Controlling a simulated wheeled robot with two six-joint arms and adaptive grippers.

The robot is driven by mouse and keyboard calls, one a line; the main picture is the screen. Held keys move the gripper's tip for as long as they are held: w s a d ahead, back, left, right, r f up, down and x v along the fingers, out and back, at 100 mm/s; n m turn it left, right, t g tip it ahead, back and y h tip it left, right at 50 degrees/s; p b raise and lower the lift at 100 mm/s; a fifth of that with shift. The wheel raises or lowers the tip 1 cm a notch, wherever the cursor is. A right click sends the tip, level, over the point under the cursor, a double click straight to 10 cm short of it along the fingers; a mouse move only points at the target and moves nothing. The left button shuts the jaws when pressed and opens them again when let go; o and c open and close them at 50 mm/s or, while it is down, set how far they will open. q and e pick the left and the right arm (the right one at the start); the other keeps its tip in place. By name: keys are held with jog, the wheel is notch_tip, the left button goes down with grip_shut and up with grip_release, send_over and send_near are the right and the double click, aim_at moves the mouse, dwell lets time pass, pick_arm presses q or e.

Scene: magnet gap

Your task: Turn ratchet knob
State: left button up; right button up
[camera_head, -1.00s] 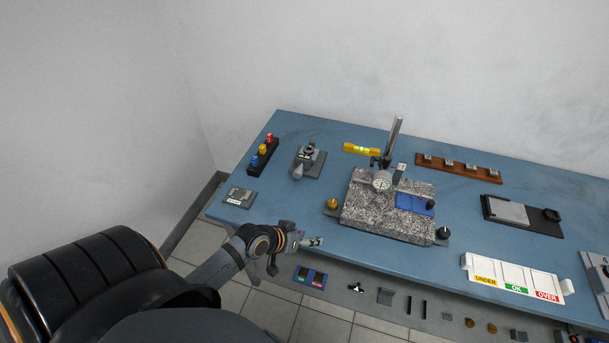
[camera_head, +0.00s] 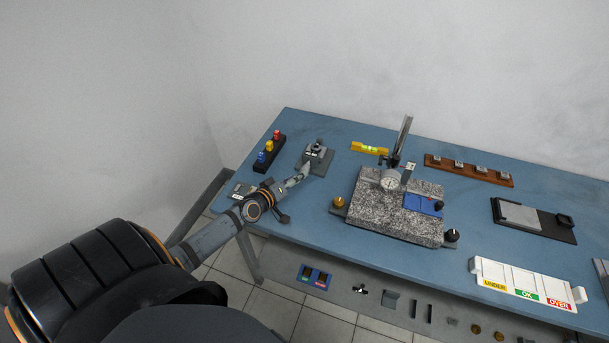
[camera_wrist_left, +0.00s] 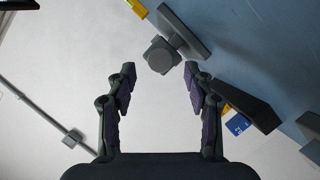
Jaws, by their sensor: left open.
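A grey micrometer-like device (camera_head: 316,155) stands on a dark base at the left part of the blue bench. In the left wrist view its round grey ratchet knob (camera_wrist_left: 161,56) faces me, at the opening between my fingertips. My left gripper (camera_head: 292,181) is in front of the device in the head view and hides its near end. In the left wrist view my left gripper (camera_wrist_left: 160,82) is open, its two fingers spread either side of a gap with nothing held. I cannot tell whether a finger touches the knob. My right gripper is not in view.
A black block with blue, yellow and red pegs (camera_head: 270,150) stands just left of the device. A granite plate (camera_head: 372,211) with a dial gauge stands to the right. A yellow level (camera_head: 369,148) lies behind. The bench edge (camera_head: 300,240) runs below my arm.

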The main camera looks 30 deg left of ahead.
pick_arm(q)
jog(key=b+x, duration=0.1)
jog(key=x, duration=0.4)
jog(key=shift+w+f, duration=0.1)
jog(key=shift+w, duration=0.2)
jog(key=shift+c, duration=0.4)
